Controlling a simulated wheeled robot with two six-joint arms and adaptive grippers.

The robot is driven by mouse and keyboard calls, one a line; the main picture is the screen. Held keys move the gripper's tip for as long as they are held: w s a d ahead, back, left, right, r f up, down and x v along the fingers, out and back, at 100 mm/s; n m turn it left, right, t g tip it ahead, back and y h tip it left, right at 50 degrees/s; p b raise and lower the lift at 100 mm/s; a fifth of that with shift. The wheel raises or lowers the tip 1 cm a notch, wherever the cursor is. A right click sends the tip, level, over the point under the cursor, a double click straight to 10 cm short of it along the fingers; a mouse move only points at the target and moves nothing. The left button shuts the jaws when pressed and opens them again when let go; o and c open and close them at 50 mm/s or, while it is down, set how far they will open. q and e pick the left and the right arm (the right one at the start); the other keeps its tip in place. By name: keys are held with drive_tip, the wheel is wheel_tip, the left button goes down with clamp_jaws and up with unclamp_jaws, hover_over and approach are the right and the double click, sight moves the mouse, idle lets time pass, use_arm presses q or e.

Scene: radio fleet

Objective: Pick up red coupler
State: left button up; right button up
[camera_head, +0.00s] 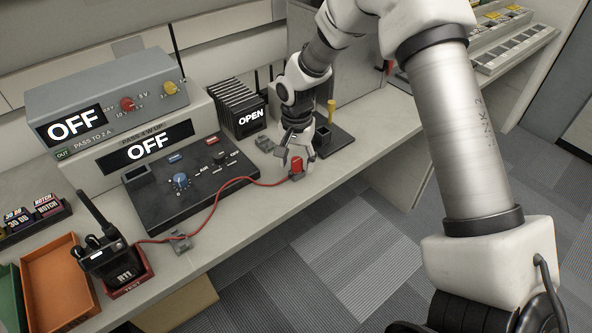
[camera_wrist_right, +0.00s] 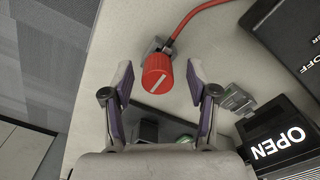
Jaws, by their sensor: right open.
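The red coupler (camera_head: 297,164) is a short red cylinder at the end of a red cable, near the bench's front edge. In the right wrist view the red coupler (camera_wrist_right: 157,72) shows a white bar on its face and sits at a small grey holder (camera_wrist_right: 153,46). My right gripper (camera_head: 296,156) is open just above it. In the wrist view the right gripper's fingers (camera_wrist_right: 160,78) stand apart on either side of the coupler; I see no clear contact. My left gripper is not in view.
The red cable (camera_head: 216,207) runs across the bench to a handheld radio (camera_head: 107,255) in a red stand. Grey OFF units (camera_head: 150,145) and a black OPEN box (camera_head: 240,107) stand behind. A yellow-topped post (camera_head: 331,110) is close to my right gripper. An orange tray (camera_head: 58,285) lies at left.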

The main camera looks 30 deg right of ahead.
drive_tip(key=shift+s+r, duration=0.15)
drive_tip(key=shift+s, duration=0.05)
drive_tip(key=shift+c, duration=0.4)
clamp_jaws()
drive_tip(key=shift+r, duration=0.15)
